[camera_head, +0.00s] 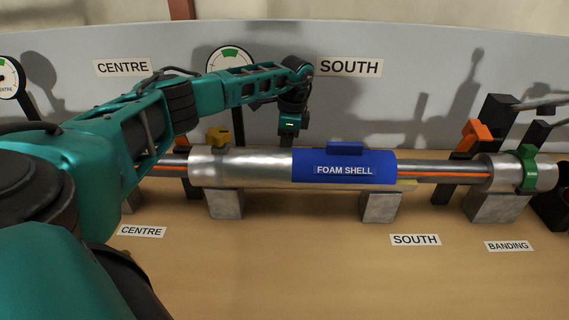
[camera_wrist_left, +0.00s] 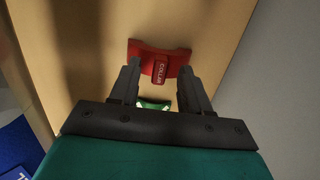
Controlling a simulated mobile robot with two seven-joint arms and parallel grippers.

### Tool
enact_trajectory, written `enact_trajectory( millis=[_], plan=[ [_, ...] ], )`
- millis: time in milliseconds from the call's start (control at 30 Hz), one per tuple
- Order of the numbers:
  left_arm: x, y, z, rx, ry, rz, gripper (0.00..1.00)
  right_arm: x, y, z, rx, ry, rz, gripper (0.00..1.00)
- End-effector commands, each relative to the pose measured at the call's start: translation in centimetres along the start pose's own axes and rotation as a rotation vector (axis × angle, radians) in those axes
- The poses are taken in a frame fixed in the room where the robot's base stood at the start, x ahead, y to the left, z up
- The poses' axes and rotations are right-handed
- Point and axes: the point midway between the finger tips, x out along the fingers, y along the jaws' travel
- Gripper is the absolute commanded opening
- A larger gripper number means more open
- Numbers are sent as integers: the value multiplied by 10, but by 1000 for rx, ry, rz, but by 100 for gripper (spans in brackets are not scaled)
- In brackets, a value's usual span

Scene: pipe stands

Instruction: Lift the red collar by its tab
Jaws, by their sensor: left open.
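The red collar (camera_wrist_left: 142,48) lies on the tan bench top in the left wrist view. Its raised tab (camera_wrist_left: 160,73), lettered COLLAR, points toward my gripper. My left gripper (camera_wrist_left: 159,72) is open, with one finger on each side of the tab. I cannot tell whether either finger touches it. In the head view my left gripper (camera_head: 288,140) points down behind the pipe, and its fingertips are hidden. The collar is not visible in the head view. My right gripper is in neither view.
A silver-clad pipe (camera_head: 238,167) with a blue foam shell (camera_head: 345,172) crosses the bench on grey blocks (camera_head: 381,207). An orange clip (camera_head: 475,136) and green band (camera_head: 527,168) stand at the right. A green piece (camera_wrist_left: 153,104) lies between the fingers. A grey wall (camera_head: 420,80) stands behind.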

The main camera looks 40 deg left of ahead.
Motion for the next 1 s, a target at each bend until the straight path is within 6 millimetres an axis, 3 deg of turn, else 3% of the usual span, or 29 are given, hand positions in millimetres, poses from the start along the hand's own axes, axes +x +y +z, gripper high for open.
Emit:
enact_trajectory(
  millis=[267, 767, 1000],
  plan=[
    [5, 0, 0, 1, 0, 1, 47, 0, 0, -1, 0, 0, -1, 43],
    [4, 0, 0, 1, 0, 0, 0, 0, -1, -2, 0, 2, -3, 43],
    [4, 0, 0, 1, 0, 0, 0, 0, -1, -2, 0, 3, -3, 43]
  ],
)
